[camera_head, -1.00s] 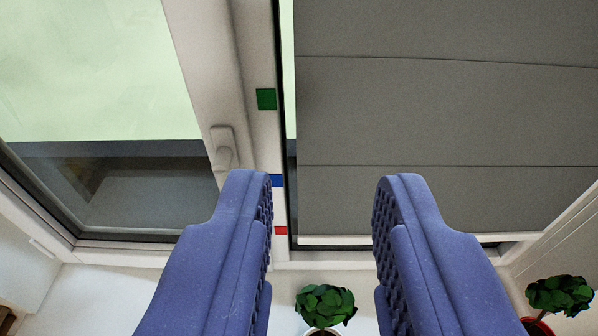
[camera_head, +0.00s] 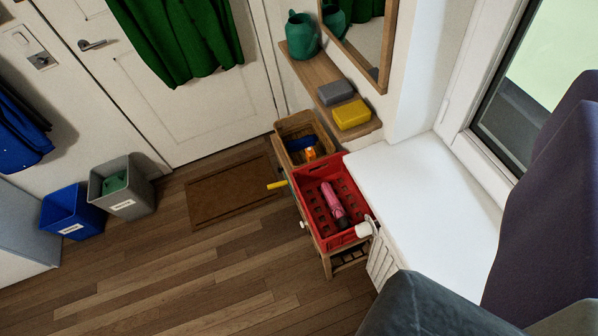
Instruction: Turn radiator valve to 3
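A small white knob, which looks like the radiator valve (camera_head: 365,229), sticks out at the left end of the white radiator (camera_head: 381,262), below the corner of the white sill. It is small in the picture, and its numbers and setting cannot be read. My gripper (camera_head: 495,255) appears only in part as large, dark blue-grey shapes at the bottom right and right edge. Its fingertips are not clearly visible, and I cannot tell whether it is open or shut. It looks apart from the knob, and nothing is seen held.
A red crate (camera_head: 313,183) with a pink item stands on a wooden stand beside the knob. The white sill (camera_head: 425,185) and window frame (camera_head: 470,140) lie to the right. Blue bin (camera_head: 65,208) and grey bin (camera_head: 140,170) stand left. Open wooden floor (camera_head: 200,270) lies in front.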

